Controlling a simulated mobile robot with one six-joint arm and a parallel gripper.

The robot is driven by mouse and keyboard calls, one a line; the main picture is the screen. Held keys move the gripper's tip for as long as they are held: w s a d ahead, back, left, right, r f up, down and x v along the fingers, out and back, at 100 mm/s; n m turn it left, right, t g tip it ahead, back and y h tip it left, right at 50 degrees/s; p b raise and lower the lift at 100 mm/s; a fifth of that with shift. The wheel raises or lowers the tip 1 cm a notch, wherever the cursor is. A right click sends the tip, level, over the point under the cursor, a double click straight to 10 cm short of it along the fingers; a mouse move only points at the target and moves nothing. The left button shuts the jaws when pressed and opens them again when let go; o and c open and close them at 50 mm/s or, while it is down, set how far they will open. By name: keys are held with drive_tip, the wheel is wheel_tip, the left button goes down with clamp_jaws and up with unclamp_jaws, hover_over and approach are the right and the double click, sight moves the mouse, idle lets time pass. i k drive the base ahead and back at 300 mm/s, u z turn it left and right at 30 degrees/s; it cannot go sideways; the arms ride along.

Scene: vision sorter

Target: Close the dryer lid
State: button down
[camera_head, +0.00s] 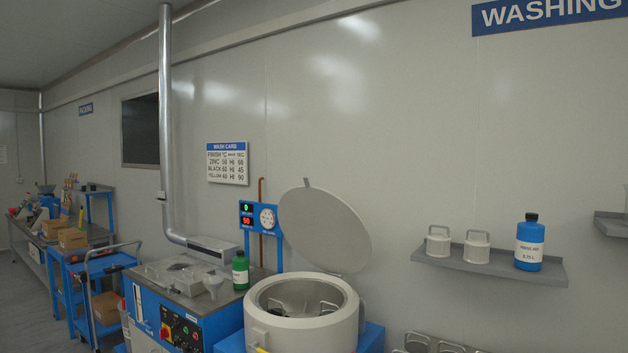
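The dryer (271,330) is a round, light grey drum on a blue base at the bottom centre. Its round grey lid (325,230) stands open, tilted up and back behind the drum, with a small tab at its upper edge. The drum's mouth is uncovered, and some metal parts show inside it. A blue panel with displays and a round dial stands behind the dryer to the left. My gripper is not in view.
Left of the dryer stands a blue machine (160,325) with a green bottle (240,271) on its top. A wall shelf (485,265) at right holds two grey canisters and a blue bottle (529,243). A blue cart (105,263) stands at far left.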

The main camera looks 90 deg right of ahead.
sight(323, 229)
drive_tip(key=u, duration=0.15)
drive_tip(key=k, duration=1.4)
drive_tip(key=z, duration=1.15)
drive_tip(key=i, duration=1)
drive_tip(key=z, duration=0.05)
